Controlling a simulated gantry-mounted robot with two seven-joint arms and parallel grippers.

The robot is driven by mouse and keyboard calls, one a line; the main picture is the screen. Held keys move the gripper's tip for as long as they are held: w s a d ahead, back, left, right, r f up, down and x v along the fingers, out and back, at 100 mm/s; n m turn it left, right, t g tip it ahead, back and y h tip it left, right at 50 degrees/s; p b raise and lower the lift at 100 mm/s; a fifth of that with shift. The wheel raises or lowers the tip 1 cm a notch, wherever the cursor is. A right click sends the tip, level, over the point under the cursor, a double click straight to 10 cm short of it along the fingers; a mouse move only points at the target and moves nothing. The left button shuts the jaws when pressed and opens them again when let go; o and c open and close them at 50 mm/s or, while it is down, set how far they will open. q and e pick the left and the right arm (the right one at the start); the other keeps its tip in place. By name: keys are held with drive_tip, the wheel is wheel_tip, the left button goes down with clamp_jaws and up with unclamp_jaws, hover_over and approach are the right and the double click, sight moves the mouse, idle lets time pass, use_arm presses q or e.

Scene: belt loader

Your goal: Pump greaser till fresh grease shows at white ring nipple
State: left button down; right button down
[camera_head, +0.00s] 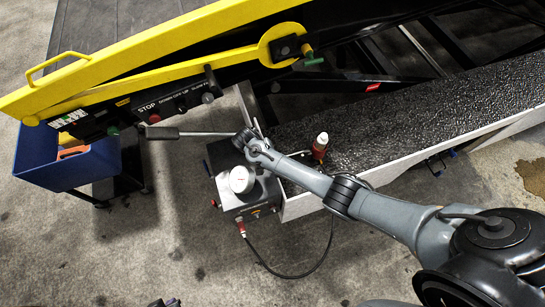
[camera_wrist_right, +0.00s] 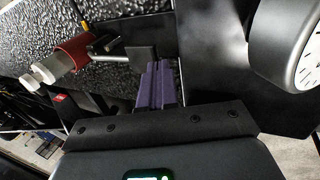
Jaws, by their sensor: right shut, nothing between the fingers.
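The greaser appears to be a grey box (camera_head: 262,208) with a round white cap (camera_head: 242,180) on top. A pump lever (camera_head: 190,134) with a dark grip sticks out to the left above the box. My right gripper (camera_head: 244,139) is shut and empty by the lever's right end. Its purple fingers show in the wrist view (camera_wrist_right: 155,85). A dark piece (camera_head: 166,302) at the bottom edge may be my left gripper's tip; its jaws cannot be made out. I cannot identify the white ring nipple.
A red-and-white fitting (camera_head: 320,147) stands right of my right gripper. A black hose (camera_head: 290,276) loops over the floor from a red connector (camera_head: 241,228). The yellow rail (camera_head: 150,60), black belt (camera_head: 430,110) and blue bin (camera_head: 60,165) surround the spot.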

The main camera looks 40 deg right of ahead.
drive_tip(key=v, duration=0.7)
drive_tip(key=shift+d, duration=0.25)
drive_tip(key=shift+r, duration=0.15)
